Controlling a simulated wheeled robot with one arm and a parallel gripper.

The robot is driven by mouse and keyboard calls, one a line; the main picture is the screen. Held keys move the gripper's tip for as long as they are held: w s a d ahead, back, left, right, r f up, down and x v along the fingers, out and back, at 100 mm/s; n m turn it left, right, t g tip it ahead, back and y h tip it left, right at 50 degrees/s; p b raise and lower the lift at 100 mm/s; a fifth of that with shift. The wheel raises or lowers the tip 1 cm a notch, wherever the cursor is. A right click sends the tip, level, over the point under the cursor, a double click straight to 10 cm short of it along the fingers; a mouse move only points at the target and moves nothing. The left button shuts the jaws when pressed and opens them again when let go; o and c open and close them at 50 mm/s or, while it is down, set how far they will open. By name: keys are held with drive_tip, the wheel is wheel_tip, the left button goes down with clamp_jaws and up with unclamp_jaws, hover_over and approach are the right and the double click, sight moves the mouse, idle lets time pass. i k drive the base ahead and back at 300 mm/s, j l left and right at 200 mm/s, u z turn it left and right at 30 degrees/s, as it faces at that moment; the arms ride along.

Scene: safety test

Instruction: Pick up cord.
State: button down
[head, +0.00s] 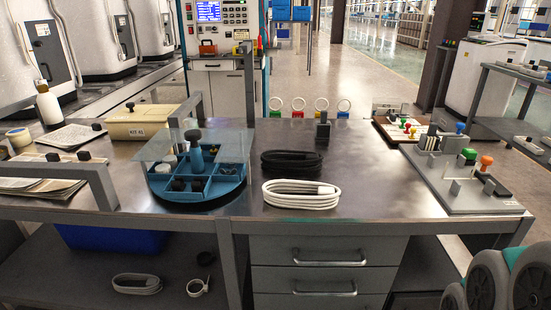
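Several coiled cords are in the head view. A white coiled cord (300,204) lies flat near the front middle of the grey workbench (380,195). A black coiled cord (291,168) lies just behind it, with a small gap between them. Another pale coiled cord (137,290) lies on the lower shelf (75,275) at the bottom left.
A blue divided tray (225,185) under a clear lid stands left of the cords. A grey handle-like frame (100,185) stands further left. A small dark block (322,131) stands behind the cords. A fixture board (465,190) lies right. Bench right of the cords is clear.

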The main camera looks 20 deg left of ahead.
sight(311, 158)
drive_tip(key=u, duration=0.9)
